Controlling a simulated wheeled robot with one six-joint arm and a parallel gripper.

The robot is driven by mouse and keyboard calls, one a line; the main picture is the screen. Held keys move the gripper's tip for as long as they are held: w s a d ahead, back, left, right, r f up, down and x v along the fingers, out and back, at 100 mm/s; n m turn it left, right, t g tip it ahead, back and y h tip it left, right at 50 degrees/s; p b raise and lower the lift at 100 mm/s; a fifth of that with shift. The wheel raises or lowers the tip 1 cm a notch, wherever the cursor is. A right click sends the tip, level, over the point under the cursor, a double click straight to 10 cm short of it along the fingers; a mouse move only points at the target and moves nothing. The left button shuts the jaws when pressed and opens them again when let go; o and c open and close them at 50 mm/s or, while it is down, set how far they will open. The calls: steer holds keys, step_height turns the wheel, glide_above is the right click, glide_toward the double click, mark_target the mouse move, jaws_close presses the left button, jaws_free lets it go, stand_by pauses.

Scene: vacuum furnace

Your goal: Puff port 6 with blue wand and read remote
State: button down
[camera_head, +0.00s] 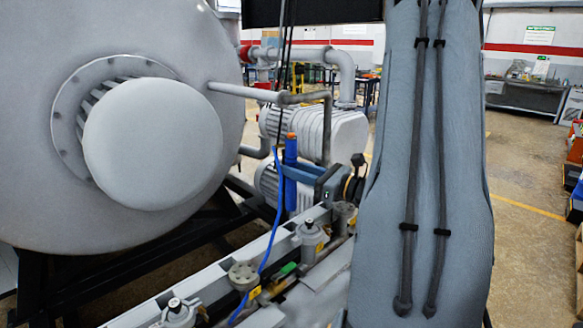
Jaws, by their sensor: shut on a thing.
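The blue wand (291,150) stands about upright in the middle of the view, with an orange tip on top. My gripper (297,172) reaches in from the right and is shut on the wand's middle. A thin blue hose (272,225) hangs beside the wand and runs down across the rail. Several metal ports or valves line the rail below, including one right below the wand (311,240), one lower left (243,274) and one at the bottom (178,313). Their numbers are not readable, so I cannot tell which is port 6. I cannot make out a remote or its reading.
A large grey furnace vessel (215,130) with a round flange fills the left. A ribbed pump (325,130) and pipes stand behind the wand. A green-handled item (286,270) lies by the rail. My arm hides much of the right. Open floor (525,170) shows beyond.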

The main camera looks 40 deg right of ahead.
mark_target(296, 201)
steer(key=shift+f+b, duration=3.15)
steer(key=shift+f, duration=1.65)
steer(key=c, duration=1.4)
jaws_free()
steer(key=shift+o, duration=0.2)
steer(key=shift+s, duration=0.1)
steer(key=shift+b+v, duration=1.05)
steer(key=shift+v, duration=2.75)
